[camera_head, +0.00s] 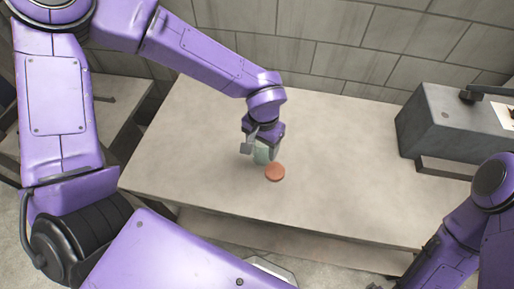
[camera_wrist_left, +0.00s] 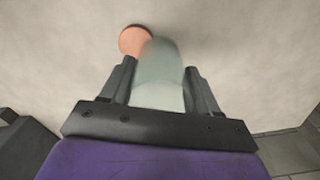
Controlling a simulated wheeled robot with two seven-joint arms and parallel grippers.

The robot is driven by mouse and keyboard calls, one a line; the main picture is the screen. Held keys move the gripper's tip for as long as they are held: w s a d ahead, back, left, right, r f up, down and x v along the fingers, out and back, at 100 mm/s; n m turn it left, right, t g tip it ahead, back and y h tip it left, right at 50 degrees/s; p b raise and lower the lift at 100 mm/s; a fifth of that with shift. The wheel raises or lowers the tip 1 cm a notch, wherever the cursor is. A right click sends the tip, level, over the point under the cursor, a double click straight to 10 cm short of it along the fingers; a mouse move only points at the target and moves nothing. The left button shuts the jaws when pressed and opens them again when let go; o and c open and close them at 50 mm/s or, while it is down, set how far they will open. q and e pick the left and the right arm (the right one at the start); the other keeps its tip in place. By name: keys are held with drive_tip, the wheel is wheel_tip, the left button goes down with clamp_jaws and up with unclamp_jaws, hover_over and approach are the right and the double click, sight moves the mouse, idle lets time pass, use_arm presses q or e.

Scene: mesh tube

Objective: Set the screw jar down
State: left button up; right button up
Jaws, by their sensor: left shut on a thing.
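The screw jar (camera_head: 261,155) is a pale green, glassy jar in my left gripper (camera_head: 262,149), low over the middle of the table. In the left wrist view the jar (camera_wrist_left: 160,75) sits between the two fingers of the left gripper (camera_wrist_left: 158,82). Whether the jar's base touches the table cannot be told. An orange-brown round disc, like a lid (camera_head: 275,172), is right beside the jar; it also shows in the left wrist view (camera_wrist_left: 134,40). My right arm is at the lower right of the head view, and its fingers are not clearly shown.
The pale table (camera_head: 200,150) is mostly bare around the jar. A grey box-like machine (camera_head: 450,125) stands at the table's right end. A tiled wall (camera_head: 330,50) runs behind. Another table (camera_head: 115,125) is at the left.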

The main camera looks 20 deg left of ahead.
use_arm(q)
drive_tip(key=f, duration=0.1)
drive_tip(key=w+a+f, duration=0.2)
drive_tip(key=shift+f, duration=0.3)
drive_tip(key=shift+w+a+f+p, duration=0.15)
drive_tip(key=shift+f+p, duration=0.25)
drive_tip(key=shift+f, duration=1.4)
drive_tip(key=shift+f, duration=0.1)
drive_tip(key=o, duration=1.1)
